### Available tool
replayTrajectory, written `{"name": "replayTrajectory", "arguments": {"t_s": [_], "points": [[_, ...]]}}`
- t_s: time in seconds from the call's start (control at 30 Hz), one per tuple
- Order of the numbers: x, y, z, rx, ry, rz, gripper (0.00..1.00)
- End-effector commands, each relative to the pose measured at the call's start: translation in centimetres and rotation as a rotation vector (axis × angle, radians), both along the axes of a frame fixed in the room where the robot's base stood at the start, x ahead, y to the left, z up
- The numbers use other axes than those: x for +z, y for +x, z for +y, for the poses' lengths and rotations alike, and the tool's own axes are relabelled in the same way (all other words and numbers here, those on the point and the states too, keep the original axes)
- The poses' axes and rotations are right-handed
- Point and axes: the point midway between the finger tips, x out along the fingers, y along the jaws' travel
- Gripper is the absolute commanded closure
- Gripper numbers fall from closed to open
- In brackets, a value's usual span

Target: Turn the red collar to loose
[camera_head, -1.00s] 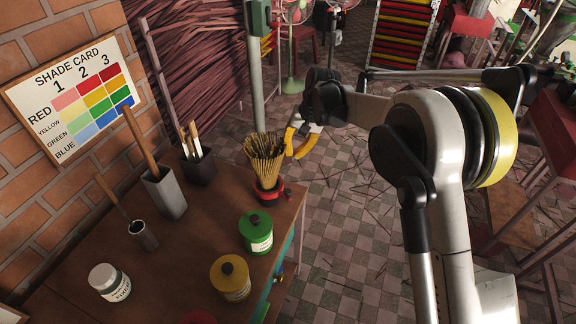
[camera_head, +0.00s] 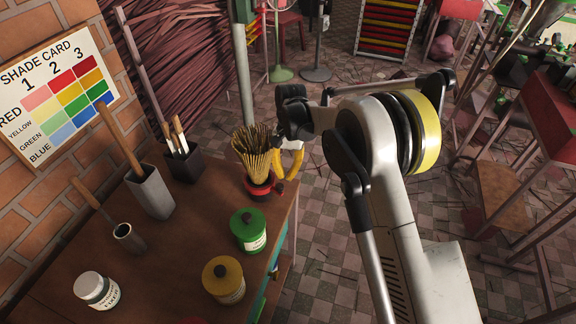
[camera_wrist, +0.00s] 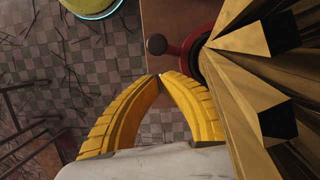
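The red collar (camera_head: 260,190) rings the foot of a bundle of tan incense sticks (camera_head: 255,152) on the brown table. Its short lever with a round knob (camera_head: 280,187) points right, towards the table's edge. In the head view my gripper (camera_head: 285,176) is beside the sticks, close to the lever; contact cannot be told.
Green (camera_head: 248,231) and yellow (camera_head: 224,280) lidded jars stand nearer on the table, with a white jar (camera_head: 97,291) at left. A grey holder (camera_head: 151,193) and a dark holder (camera_head: 184,163) stand behind. Checkered floor (camera_head: 335,230) lies open to the right.

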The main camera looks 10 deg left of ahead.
Motion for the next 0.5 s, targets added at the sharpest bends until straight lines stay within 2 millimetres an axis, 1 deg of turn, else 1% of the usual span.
{"name": "replayTrajectory", "arguments": {"t_s": [0.03, 0.1, 0.2, 0.5], "points": [[-0.2, -0.6, 0.0, 0.001, 0.0, 0.0, 1.0], [-0.1, -1.3, 0.0, 0.0, 0.0, 0.0, 1.0], [0.0, -1.8, -0.1, -0.001, 0.0, 0.0, 1.0], [0.1, -2.0, -0.1, -0.001, 0.001, 0.0, 1.0]]}}
